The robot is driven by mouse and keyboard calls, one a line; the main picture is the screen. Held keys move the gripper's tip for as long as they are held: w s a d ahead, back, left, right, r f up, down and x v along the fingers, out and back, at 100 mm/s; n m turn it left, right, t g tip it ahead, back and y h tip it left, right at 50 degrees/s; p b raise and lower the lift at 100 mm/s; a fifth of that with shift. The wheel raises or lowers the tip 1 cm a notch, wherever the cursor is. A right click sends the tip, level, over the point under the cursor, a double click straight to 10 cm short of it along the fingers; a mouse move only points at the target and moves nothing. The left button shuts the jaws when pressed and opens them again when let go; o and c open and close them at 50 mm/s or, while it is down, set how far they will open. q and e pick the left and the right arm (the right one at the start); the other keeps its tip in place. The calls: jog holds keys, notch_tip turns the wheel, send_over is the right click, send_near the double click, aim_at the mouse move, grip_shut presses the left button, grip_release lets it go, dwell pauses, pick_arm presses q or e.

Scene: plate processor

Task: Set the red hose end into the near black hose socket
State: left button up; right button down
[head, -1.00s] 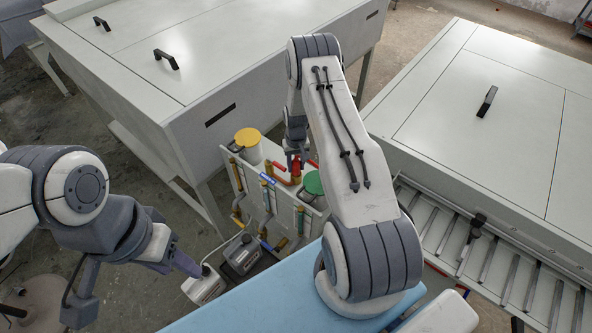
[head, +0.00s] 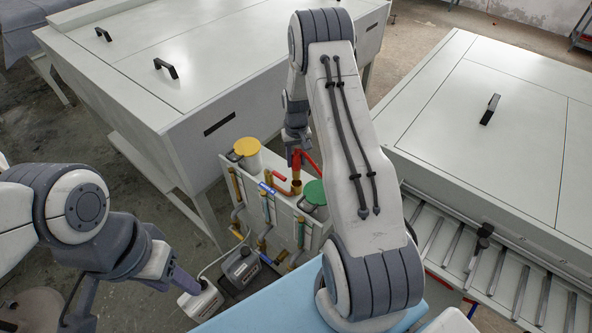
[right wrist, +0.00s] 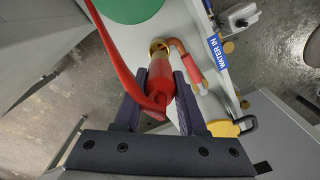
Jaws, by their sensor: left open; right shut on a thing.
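My right gripper (head: 296,148) is shut on the red hose end (head: 296,161), above the panel with pipes. In the right wrist view the red hose end (right wrist: 158,83) lies between the two fingers (right wrist: 161,98). A brass ring (right wrist: 158,47) shows at its far tip; I cannot tell whether it belongs to the hose end or to a fitting below. The red hose (right wrist: 121,72) curves away on the left. I cannot make out the near black hose socket in either view.
The panel (head: 283,222) carries several brass pipes, a yellow lid (head: 246,146) and a green lid (head: 315,191). A red lever (right wrist: 186,57) sits close beside the hose end, near a blue "WATER IN" label (right wrist: 217,50). Large white machines flank the panel.

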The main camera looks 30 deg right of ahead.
notch_tip(320, 180, up, 6)
jog(key=shift+f+p, duration=0.1)
jog(key=shift+p, duration=0.95)
jog(key=shift+r+p, duration=1.85)
jog(key=shift+r, duration=0.9)
